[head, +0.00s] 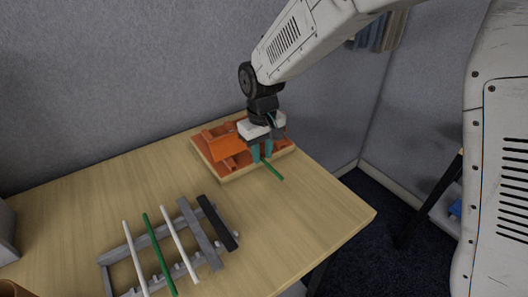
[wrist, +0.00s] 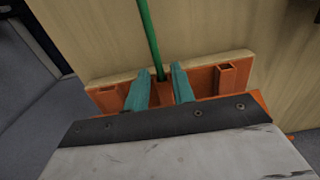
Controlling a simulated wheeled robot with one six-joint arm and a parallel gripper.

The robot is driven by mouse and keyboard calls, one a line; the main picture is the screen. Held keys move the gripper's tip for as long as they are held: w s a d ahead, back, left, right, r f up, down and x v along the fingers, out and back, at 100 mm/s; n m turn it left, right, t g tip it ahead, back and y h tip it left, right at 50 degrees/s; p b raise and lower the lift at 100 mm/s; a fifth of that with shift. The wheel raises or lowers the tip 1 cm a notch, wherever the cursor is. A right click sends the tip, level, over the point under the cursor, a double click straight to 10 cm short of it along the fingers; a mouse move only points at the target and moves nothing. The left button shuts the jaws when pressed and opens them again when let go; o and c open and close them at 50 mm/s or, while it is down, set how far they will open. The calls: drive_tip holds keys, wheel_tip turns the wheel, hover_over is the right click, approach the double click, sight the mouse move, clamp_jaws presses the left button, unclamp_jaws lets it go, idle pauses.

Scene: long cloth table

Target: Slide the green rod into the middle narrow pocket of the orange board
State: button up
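The orange board (head: 226,141) lies in a pale wooden frame near the table's far edge. My gripper (head: 261,155) is low over its right part, with teal fingers pointing down. A green rod (head: 273,171) extends from between the fingers across the frame's near edge. In the wrist view, the fingers (wrist: 160,84) stand apart on either side of the green rod (wrist: 149,38), with visible gaps. The rod's inner end meets the orange part between the fingers, at the middle pocket. My gripper hides this end, so I cannot tell how deep it sits.
A grey rack (head: 112,256) at the front left holds white rods (head: 135,256), another green rod (head: 158,254), a grey bar (head: 199,232) and a black bar (head: 217,222). The table (head: 300,222) is clear at right. A grey partition stands behind.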

sight(262, 158)
wheel_tip(262, 158, up, 8)
idle(0.7)
drive_tip(key=shift+w, duration=0.1)
